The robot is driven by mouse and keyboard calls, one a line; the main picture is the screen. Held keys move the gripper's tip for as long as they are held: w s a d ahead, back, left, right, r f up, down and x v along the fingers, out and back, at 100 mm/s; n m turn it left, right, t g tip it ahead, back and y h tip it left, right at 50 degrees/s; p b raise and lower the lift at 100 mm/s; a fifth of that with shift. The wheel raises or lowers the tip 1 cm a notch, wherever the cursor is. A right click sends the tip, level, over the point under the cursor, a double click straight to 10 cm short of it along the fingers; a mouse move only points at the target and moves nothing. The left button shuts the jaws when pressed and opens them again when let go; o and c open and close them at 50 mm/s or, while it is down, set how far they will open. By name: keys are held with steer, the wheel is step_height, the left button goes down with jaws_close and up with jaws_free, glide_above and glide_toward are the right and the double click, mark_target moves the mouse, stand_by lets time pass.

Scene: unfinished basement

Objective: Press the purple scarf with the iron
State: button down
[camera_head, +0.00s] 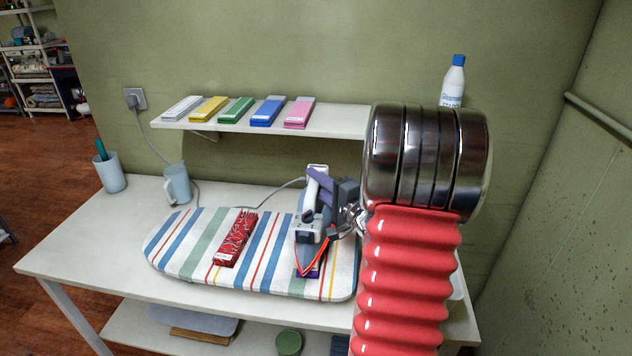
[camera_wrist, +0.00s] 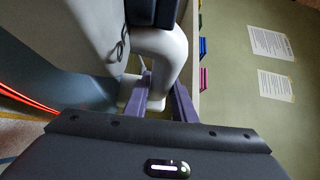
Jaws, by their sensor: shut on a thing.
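The iron (camera_head: 310,245), grey and white with a red-orange edge at its pointed sole, is over the right part of the striped ironing board (camera_head: 190,263). Its tip points toward the front. The purple scarf (camera_head: 316,270) lies on the board beneath the iron, mostly hidden; only slivers show beside the tip. I cannot tell whether the sole touches it. My gripper (camera_head: 320,188), with purple fingers, is shut on the white iron handle. In the wrist view the handle (camera_wrist: 160,60) shows between the fingers (camera_wrist: 160,100).
A folded red patterned cloth (camera_head: 235,240) lies on the board left of the iron. A mug (camera_head: 177,185) and a pen cup (camera_head: 111,174) stand on the table's left. A shelf (camera_head: 340,122) behind holds several folded cloths and a bottle (camera_head: 453,82). The iron's cord (camera_head: 245,195) runs behind the board.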

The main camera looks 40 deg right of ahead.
steer(key=shift+s+a, duration=0.4)
steer(key=shift+a, duration=0.1)
stand_by(0.5)
steer(key=shift+w+d, duration=0.45)
steer(key=shift+d, duration=0.2)
stand_by(0.9)
steer(key=shift+r, duration=0.2)
stand_by(0.7)
steer(key=shift+r, duration=4.5)
steer(key=shift+w, duration=0.15)
